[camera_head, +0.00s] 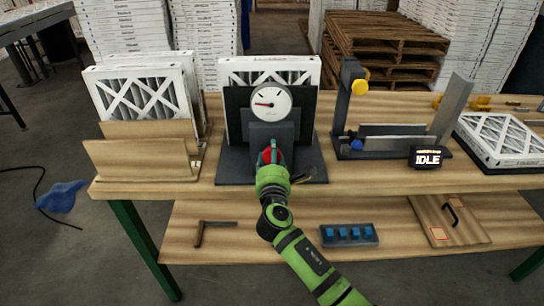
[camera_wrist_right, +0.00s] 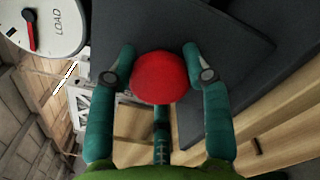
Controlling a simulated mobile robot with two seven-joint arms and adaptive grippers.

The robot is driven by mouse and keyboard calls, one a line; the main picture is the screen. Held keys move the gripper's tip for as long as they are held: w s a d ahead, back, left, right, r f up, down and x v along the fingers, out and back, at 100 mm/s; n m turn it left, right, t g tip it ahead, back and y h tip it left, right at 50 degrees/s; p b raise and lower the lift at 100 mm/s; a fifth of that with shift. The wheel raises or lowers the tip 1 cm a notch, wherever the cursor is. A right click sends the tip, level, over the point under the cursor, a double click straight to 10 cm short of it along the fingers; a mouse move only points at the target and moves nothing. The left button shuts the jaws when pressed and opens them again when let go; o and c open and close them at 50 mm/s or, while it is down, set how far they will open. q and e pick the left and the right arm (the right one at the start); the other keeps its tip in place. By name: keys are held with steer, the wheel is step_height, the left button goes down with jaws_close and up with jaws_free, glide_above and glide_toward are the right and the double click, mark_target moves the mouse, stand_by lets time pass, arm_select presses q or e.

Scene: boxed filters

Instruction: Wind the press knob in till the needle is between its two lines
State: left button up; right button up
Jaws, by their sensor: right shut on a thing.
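The press (camera_head: 238,166) stands at the middle of the bench, dark grey, with a boxed filter (camera_head: 300,68) upright behind its plate. Its round white dial (camera_head: 270,97) has a red needle pointing left in the head view; the two lines are too small to make out there. In the right wrist view the dial (camera_wrist_right: 62,20), marked LOAD, is cut off at the top left. The red press knob (camera_wrist_right: 160,78) sits between the fingers of my right gripper (camera_wrist_right: 160,72), which is shut on it. In the head view my right gripper (camera_head: 271,158) partly hides the knob. My left gripper is not in view.
Boxed filters (camera_head: 140,90) stand in a wooden rack (camera_head: 140,160) at left. A fixture with a display reading IDLE (camera_head: 428,158) stands at right, beside a flat filter (camera_head: 500,135).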

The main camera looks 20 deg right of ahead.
steer(key=shift+r, duration=0.1)
steer(key=o, duration=1.1)
steer(key=shift+o, duration=0.2)
steer(key=v, duration=1.2)
